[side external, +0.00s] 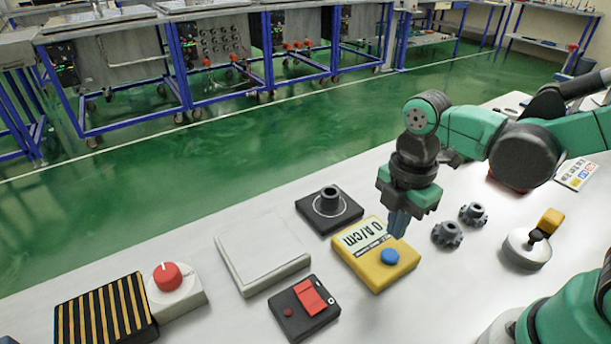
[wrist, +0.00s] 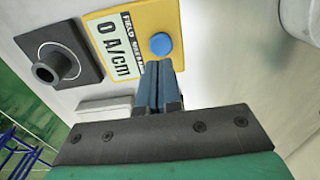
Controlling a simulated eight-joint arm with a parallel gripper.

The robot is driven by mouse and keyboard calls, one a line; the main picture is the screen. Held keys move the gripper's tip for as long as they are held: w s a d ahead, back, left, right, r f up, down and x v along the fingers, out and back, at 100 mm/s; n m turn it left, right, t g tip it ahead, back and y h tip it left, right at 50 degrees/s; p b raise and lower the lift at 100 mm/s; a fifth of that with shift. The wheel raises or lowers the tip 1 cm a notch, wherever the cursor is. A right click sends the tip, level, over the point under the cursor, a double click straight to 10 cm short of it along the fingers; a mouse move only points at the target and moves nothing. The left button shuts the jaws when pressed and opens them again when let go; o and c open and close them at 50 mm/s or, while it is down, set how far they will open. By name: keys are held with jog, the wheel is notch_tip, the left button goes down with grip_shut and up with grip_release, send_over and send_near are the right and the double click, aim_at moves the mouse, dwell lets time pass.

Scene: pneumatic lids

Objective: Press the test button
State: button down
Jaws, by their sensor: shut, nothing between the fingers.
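The yellow box (side external: 375,272) has a round blue button (side external: 390,257) near its front edge and a label (side external: 365,235) reading "0 A/cm". My gripper (side external: 398,232) is shut and empty, pointing down over the right side of the box, near the blue button. In the wrist view the shut fingers (wrist: 160,70) end just beside the blue button (wrist: 161,44) on the yellow box (wrist: 190,15). I cannot tell the exact height of the fingertips above the box.
A black plate with a post (side external: 330,205), a white flat box (side external: 262,253), a red-switch box (side external: 304,308), a red knob (side external: 167,276) and a striped block (side external: 105,315) lie to the left. Two dark gears (side external: 447,234) and a yellow-handled round device (side external: 527,248) stand to the right.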

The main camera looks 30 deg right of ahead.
jog(key=shift+r, duration=1.3)
jog(key=shift+w+d+r+m+t, duration=0.15)
jog(key=shift+m+t, duration=0.25)
jog(key=shift+m, duration=0.4)
jog(key=d+r+m+t, duration=0.1)
jog(key=m+t, duration=0.1)
jog(key=m, duration=0.3)
jog(key=w+d+r+m+t, duration=0.1)
jog(key=m+t, duration=0.1)
jog(key=m, duration=0.4)
jog(key=w+d+r+m+t, duration=0.1)
jog(key=m+t, duration=0.1)
jog(key=m, duration=0.3)
jog(key=shift+w+d+r+t, duration=0.1)
jog(key=shift+w+d+t, duration=0.1)
jog(key=shift+t, duration=0.1)
